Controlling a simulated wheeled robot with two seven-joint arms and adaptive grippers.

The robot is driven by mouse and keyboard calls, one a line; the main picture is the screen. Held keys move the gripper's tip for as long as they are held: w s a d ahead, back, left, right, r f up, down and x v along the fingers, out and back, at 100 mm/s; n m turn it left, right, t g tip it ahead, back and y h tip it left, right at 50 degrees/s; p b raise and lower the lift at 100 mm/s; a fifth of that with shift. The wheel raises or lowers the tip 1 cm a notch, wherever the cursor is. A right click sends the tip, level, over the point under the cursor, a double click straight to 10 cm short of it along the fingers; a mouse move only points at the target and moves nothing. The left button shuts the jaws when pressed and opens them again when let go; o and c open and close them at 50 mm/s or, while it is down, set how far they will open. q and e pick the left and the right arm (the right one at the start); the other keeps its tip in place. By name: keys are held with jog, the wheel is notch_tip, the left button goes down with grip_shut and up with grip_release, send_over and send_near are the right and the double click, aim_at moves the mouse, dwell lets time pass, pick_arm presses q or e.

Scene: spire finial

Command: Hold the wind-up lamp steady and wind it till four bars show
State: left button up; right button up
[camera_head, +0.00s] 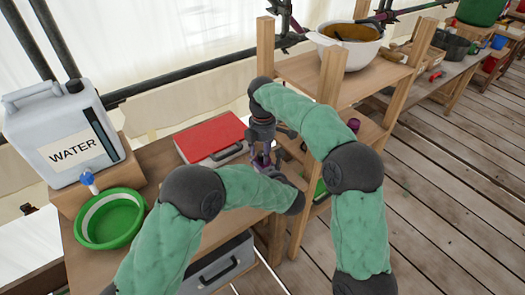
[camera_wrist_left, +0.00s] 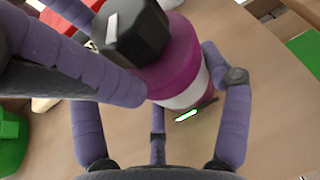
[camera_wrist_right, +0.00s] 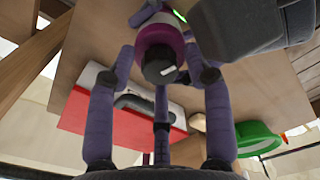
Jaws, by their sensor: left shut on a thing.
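The wind-up lamp (camera_wrist_left: 185,62) is a magenta cylinder with a white band and a black faceted knob (camera_wrist_left: 130,30) bearing a white mark. A small lit green-white strip (camera_wrist_left: 187,115) shows at its side, too small to count bars. My left gripper (camera_wrist_left: 180,95) is shut on the lamp's body. In the right wrist view, the knob (camera_wrist_right: 160,66) sits between the fingers of my right gripper (camera_wrist_right: 160,75), which look spread with gaps beside it. In the head view, both grippers meet over the bench and mostly hide the lamp (camera_head: 260,163).
A red-covered case (camera_head: 212,138) lies on the bench just behind the grippers. A green bowl (camera_head: 110,218) and a white water can (camera_head: 62,135) stand at the left. A wooden shelf (camera_head: 300,72) with posts rises close on the right.

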grip_shut()
jog(key=shift+m, duration=0.3)
jog(key=m, duration=0.3)
jog(key=shift+m, duration=2.1)
jog(key=shift+o, duration=1.9)
grip_release()
